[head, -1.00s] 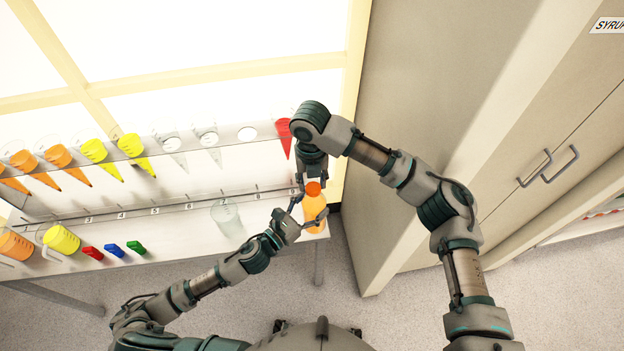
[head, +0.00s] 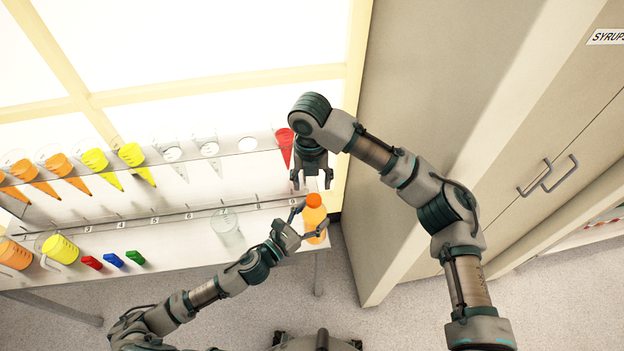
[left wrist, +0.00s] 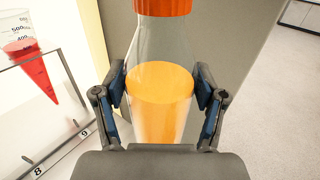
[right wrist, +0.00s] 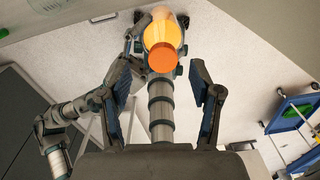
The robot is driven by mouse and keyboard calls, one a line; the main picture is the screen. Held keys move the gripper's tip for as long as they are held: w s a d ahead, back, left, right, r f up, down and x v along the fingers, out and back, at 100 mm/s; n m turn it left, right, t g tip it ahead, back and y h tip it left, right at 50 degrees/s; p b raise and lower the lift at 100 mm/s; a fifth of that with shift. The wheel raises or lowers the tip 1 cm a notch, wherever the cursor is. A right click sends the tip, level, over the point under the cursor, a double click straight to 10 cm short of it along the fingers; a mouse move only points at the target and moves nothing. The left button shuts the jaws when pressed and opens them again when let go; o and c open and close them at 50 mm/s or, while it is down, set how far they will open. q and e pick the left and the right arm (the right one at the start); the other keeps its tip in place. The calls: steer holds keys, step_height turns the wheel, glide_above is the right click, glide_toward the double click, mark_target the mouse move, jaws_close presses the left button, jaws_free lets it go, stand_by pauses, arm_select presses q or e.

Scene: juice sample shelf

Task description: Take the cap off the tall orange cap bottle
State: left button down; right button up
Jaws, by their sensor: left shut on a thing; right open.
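The tall bottle (head: 316,222) of orange juice stands upright at the right end of the shelf counter, with its orange cap (head: 313,200) on. My left gripper (head: 312,224) is shut around the bottle's body. The left wrist view shows clear neck, orange juice (left wrist: 160,95) and the cap (left wrist: 163,6) at the top edge, with both fingers at the sides. My right gripper (head: 311,184) is open and empty above the cap. In the right wrist view the cap (right wrist: 162,57) appears between and beyond the spread fingertips, apparently not touched.
A red cone (head: 284,147) sits in the upper rack near my right gripper. A clear beaker (head: 226,226) stands left of the bottle. Red (head: 91,262), blue (head: 113,260) and green (head: 135,257) pieces lie further left. A tall cabinet (head: 400,230) stands to the right.

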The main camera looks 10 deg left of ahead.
mark_target(314, 198)
steer(key=m, duration=0.4)
steer(key=shift+r, duration=0.35)
steer(key=m, duration=0.5)
steer(key=shift+s+d+r, duration=0.1)
steer(key=shift+s+r, duration=0.05)
steer(key=shift+r, duration=0.25)
steer(key=m, duration=0.5)
steer(key=shift+s+r+m, duration=0.15)
steer(key=shift+r+m, duration=0.15)
steer(key=shift+r, duration=0.1)
steer(key=m, duration=0.4)
steer(key=shift+s+r+m, duration=0.1)
steer(key=shift+r+m, duration=0.25)
steer(key=shift+m, duration=0.05)
steer(key=shift+d+f+m, duration=0.1)
steer(key=shift+f+m, duration=0.05)
steer(key=shift+m, duration=0.45)
step_height(314, 198, down, 8)
steer(key=shift+s+d+r, duration=0.1)
steer(key=shift+s+r, duration=0.05)
jaws_close()
steer(key=shift+s+r, duration=0.1)
steer(key=shift+s, duration=0.05)
